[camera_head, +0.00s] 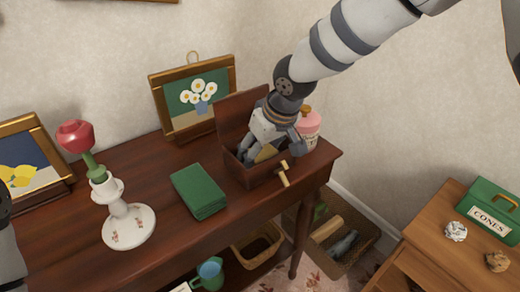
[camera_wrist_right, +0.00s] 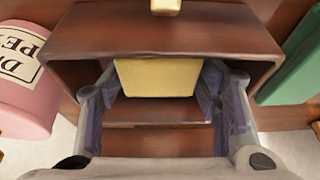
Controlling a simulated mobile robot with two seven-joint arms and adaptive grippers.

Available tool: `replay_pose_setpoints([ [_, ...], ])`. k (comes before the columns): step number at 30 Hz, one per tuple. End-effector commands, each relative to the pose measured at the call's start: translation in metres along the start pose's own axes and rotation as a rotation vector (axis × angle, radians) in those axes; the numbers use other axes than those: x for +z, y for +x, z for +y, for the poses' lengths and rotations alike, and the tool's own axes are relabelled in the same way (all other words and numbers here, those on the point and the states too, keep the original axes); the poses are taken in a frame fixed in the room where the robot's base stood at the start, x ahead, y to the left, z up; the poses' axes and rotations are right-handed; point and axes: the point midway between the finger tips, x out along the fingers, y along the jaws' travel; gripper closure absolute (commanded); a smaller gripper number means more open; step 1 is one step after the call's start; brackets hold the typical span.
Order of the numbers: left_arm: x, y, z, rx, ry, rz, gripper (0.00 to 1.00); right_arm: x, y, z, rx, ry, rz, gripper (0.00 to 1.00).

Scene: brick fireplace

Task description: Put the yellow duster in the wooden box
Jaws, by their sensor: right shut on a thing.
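The dark wooden box (camera_head: 262,175) stands on the right end of the desk, its lid (camera_head: 238,112) open and raised at the back. A brass catch (camera_head: 284,174) is on its front. My right gripper (camera_head: 256,156) reaches down into the box from above. It is shut on the yellow duster (camera_head: 266,153). In the right wrist view the duster (camera_wrist_right: 155,78) sits between the fingers, within the box walls (camera_wrist_right: 165,35). Whether it touches the box floor cannot be told. My left gripper is out of view.
A pink bottle (camera_head: 308,128) stands close to the right of the box. A framed flower picture (camera_head: 194,97) stands behind. A green case (camera_head: 489,211) is on the side table.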

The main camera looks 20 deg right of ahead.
Motion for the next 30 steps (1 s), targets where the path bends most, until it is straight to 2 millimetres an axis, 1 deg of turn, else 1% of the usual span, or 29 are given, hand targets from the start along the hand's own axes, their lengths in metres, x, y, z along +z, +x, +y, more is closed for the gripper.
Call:
replay_pose_setpoints([
  [4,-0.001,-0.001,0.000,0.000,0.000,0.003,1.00,-0.001,-0.002,0.000,0.000,0.000,0.002,0.65],
  [7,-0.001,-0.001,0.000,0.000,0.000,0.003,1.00,0.000,0.000,0.000,0.000,0.000,0.002,0.65],
  [8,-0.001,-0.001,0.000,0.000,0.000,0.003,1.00,0.000,0.001,0.000,0.000,0.000,0.002,0.40],
  [9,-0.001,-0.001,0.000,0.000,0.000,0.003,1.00,0.000,0.001,0.000,0.000,0.000,0.002,0.34],
  [17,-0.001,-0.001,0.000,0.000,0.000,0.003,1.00,0.000,0.000,0.000,0.000,0.000,0.002,0.34],
  [19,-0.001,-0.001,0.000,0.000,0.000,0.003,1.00,-0.002,-0.003,0.000,0.000,0.001,0.003,0.34],
  [20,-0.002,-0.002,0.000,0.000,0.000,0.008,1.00,-0.002,-0.008,0.000,0.001,0.001,0.005,0.34],
  [22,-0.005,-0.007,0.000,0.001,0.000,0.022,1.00,-0.004,-0.024,0.000,0.002,0.002,0.010,0.34],
  [27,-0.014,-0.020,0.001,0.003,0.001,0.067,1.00,-0.005,-0.075,0.000,0.003,0.000,0.018,0.34],
  [30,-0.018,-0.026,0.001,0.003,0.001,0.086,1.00,-0.004,-0.099,-0.001,0.003,-0.001,0.015,0.34],
])
